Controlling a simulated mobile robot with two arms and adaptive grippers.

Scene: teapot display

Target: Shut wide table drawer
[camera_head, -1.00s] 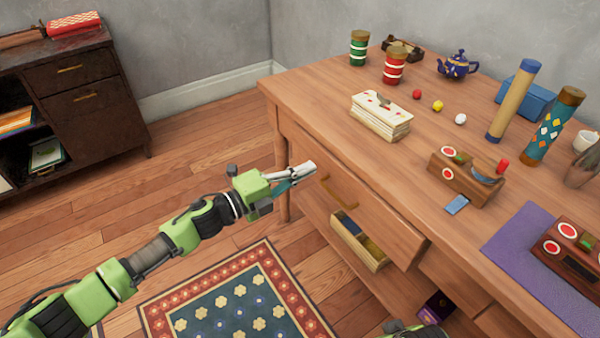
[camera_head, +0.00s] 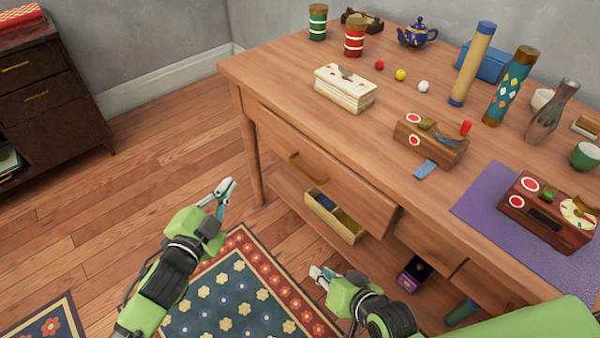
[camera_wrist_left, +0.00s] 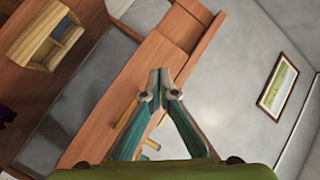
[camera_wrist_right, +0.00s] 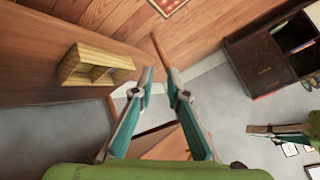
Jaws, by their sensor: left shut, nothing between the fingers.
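The wide table drawer (camera_head: 350,190) is in the wooden table, with a brass handle (camera_head: 306,170) on its front. Its front juts out a little from under the tabletop, most plainly at the right end. My left gripper (camera_head: 226,188) is shut and empty, over the floor to the left of the drawer front and apart from it. Its closed fingertips show in the left wrist view (camera_wrist_left: 160,86). My right gripper (camera_head: 318,273) is low, in front of the table and below the drawer. Its fingers stand apart and empty in the right wrist view (camera_wrist_right: 160,78).
A small open box (camera_head: 335,217) with compartments sits below the drawer, and a purple box (camera_head: 413,275) is further right. The tabletop (camera_head: 290,75) holds cards, canisters, a teapot and other items. A patterned rug (camera_head: 235,305) and bare floor lie in front.

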